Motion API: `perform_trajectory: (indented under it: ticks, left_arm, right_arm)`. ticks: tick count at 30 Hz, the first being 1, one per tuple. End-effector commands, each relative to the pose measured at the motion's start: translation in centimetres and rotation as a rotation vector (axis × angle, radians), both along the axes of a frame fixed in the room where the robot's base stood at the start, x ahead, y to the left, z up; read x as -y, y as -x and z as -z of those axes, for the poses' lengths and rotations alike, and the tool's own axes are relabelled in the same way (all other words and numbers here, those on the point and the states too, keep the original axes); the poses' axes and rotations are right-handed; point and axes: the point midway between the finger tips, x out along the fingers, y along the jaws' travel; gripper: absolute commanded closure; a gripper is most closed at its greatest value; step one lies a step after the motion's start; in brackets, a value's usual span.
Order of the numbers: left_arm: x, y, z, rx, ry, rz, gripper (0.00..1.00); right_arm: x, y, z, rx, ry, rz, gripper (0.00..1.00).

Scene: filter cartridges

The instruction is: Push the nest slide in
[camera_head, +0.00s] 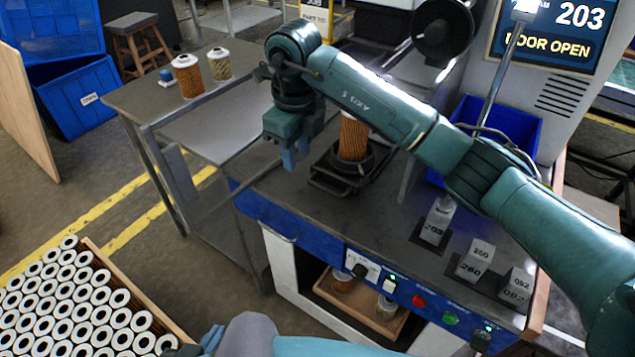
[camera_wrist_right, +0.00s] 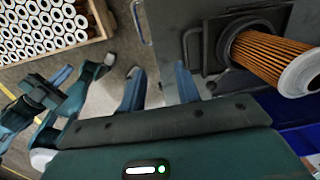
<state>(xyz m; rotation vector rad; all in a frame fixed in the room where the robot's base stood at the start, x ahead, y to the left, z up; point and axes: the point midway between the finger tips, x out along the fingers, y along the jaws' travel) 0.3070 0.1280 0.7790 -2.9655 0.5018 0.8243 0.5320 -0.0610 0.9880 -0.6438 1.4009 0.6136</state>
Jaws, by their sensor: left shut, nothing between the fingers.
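The nest slide (camera_head: 330,178) is a dark plate on the bench with a round black nest, and an orange pleated filter cartridge (camera_head: 352,138) stands in it. The slide (camera_wrist_right: 207,62) and cartridge (camera_wrist_right: 268,55) also show in the right wrist view. My right gripper (camera_head: 294,158) hangs just left of the slide, fingers pointing down. In the right wrist view its blue fingers (camera_wrist_right: 158,88) are apart with nothing between them, and I see no contact with the slide. My left gripper (camera_head: 208,342) is low at the bottom edge, partly cut off, shut and empty.
A crate of white-ended cartridges (camera_head: 140,290) stands at lower left. Two cartridges stand on the side table (camera_head: 135,100). Numbered blocks (camera_head: 475,262) and buttons (camera_head: 418,301) line the bench's front right. A blue bin (camera_head: 515,125) is behind. The screen (camera_head: 550,30) reads DOOR OPEN.

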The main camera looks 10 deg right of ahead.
Motion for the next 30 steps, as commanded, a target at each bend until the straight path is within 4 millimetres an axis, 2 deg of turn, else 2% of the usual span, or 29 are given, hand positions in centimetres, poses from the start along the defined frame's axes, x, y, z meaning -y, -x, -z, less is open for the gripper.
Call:
perform_trajectory:
  ticks: [1, 4, 8, 11, 21, 24, 30]
  left_arm:
    - [0.1, 0.0, 0.0, 0.005, 0.002, 0.003, 1.0]
    - [0.2, -0.1, -0.3, 0.012, 0.004, 0.006, 1.0]
    - [0.2, -0.1, -0.5, 0.014, 0.001, 0.008, 1.0]
    - [0.1, -0.1, -0.6, 0.014, -0.003, 0.009, 1.0]
    - [-0.1, -0.1, -0.7, 0.008, -0.02, 0.01, 1.0]
    - [-0.2, 0.0, -0.5, 0.003, -0.024, 0.01, 1.0]
    - [-0.3, 0.0, -0.4, -0.001, -0.027, 0.007, 1.0]
  right_arm:
    - [1.1, -0.6, -0.8, 0.025, 0.058, 0.021, 0.68]
    - [2.4, -1.2, -1.8, 0.048, 0.126, 0.048, 0.68]
    - [2.9, -1.4, -1.3, 0.051, 0.144, 0.057, 0.68]
    - [3.0, -1.5, 0.2, 0.049, 0.142, 0.056, 0.68]
    - [3.8, -2.3, 7.1, 0.047, 0.138, 0.054, 0.68]
    - [4.0, -2.5, 8.7, 0.048, 0.139, 0.054, 0.68]
    - [4.3, -2.8, 10.6, 0.05, 0.138, 0.053, 0.68]
